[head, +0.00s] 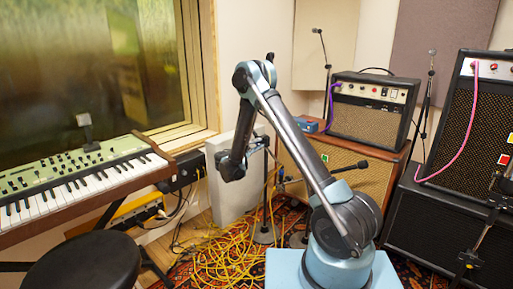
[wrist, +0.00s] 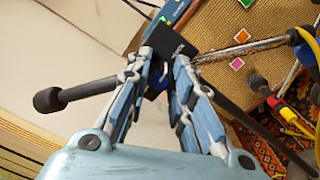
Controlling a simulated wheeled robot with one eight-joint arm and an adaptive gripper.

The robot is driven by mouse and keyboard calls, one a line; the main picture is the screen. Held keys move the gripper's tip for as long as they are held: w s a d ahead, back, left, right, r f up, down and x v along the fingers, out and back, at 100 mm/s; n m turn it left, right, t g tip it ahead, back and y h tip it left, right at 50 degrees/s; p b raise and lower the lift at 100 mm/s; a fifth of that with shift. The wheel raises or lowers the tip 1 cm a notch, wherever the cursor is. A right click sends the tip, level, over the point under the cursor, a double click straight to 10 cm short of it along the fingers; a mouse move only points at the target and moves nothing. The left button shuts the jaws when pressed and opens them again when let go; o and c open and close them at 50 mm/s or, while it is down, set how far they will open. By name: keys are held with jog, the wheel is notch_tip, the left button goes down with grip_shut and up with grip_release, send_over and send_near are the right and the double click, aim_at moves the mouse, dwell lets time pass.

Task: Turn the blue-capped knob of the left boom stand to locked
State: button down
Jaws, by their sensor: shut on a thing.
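In the wrist view, the two fingers of my gripper (wrist: 160,75) are closed in on the blue-capped knob (wrist: 154,90). Only a little of its blue shows between the fingers, so its turned position cannot be read. A dark block of the stand's joint (wrist: 168,46) sits just past the fingertips. A dark boom bar with a thick black end (wrist: 48,100) sticks out to the left behind my gripper. In the head view, my gripper (head: 260,143) is at the top of the left boom stand (head: 269,195), whose round base (head: 264,236) stands on the floor.
A speaker cabinet (head: 350,178) with a small amp (head: 375,108) on top stands behind. Loose yellow cables (head: 225,252) cover the rug beside the stand. A keyboard (head: 80,180) and a black stool (head: 85,262) are at left. Large black amps (head: 480,120) stand at right.

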jog(key=shift+s+f+m, duration=0.1)
jog(key=shift+s+m, duration=0.05)
jog(key=shift+m, duration=0.55)
jog(key=c, duration=1.4)
grip_release()
jog(key=v, duration=1.2)
